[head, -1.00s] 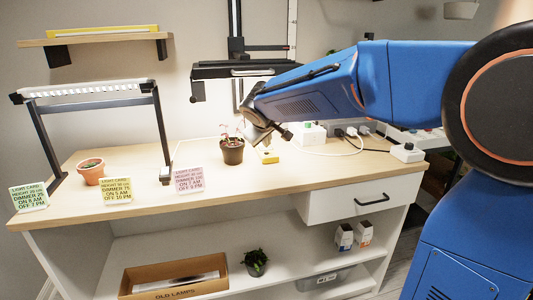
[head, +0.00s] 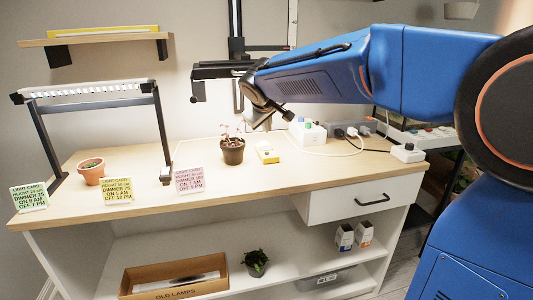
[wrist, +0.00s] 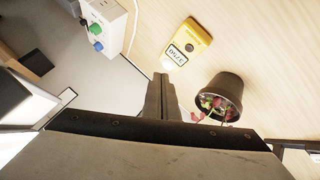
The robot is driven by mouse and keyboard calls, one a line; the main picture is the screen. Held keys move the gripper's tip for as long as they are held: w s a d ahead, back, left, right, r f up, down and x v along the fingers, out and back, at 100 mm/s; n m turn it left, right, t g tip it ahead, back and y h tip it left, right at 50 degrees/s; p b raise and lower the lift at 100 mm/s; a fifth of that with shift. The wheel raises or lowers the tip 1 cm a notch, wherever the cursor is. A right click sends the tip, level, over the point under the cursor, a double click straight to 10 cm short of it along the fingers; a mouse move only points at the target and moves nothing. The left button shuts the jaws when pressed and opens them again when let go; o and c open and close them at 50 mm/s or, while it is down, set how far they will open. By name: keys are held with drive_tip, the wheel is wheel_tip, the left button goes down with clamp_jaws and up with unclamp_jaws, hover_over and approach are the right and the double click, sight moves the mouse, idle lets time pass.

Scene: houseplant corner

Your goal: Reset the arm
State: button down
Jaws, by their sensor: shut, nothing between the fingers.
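My gripper (wrist: 160,80) is shut and empty in the wrist view, its two fingers together and pointing toward the bench top. In the head view my gripper (head: 257,121) hangs at the end of the blue arm, above and behind the yellow meter (head: 267,154). The meter also shows in the wrist view (wrist: 187,44), lying on the bench with a number on its display. A dark pot with a reddish plant (head: 232,152) stands left of the meter; its pot (wrist: 229,87) is right of the fingers in the wrist view. Nothing touches the fingers.
The wooden bench top (head: 310,177) has free room in front. A white control box (head: 307,132) with coloured knobs stands at the back. A lamp frame (head: 90,91), a terracotta pot (head: 91,172) and light cards (head: 189,180) are at left. A black rail lamp (head: 222,70) is behind the arm.

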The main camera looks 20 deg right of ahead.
drive_tip(key=s+d+f+m+g, duration=0.1)
drive_tip(key=s+d+f, duration=0.15)
drive_tip(key=s, duration=0.55)
drive_tip(key=s+d+f+m+g, duration=0.1)
drive_tip(key=s+d+f, duration=0.15)
drive_tip(key=s, duration=0.45)
drive_tip(key=s+d+f+m, duration=0.1)
drive_tip(key=s+d+f, duration=0.15)
drive_tip(key=s, duration=0.55)
drive_tip(key=s+f+m+g+y, duration=0.1)
drive_tip(key=s+f, duration=0.4)
drive_tip(key=s, duration=0.4)
drive_tip(key=s+f+m+g+y, duration=0.1)
drive_tip(key=s+f, duration=0.4)
drive_tip(key=s, duration=0.5)
drive_tip(key=shift+y, duration=0.4)
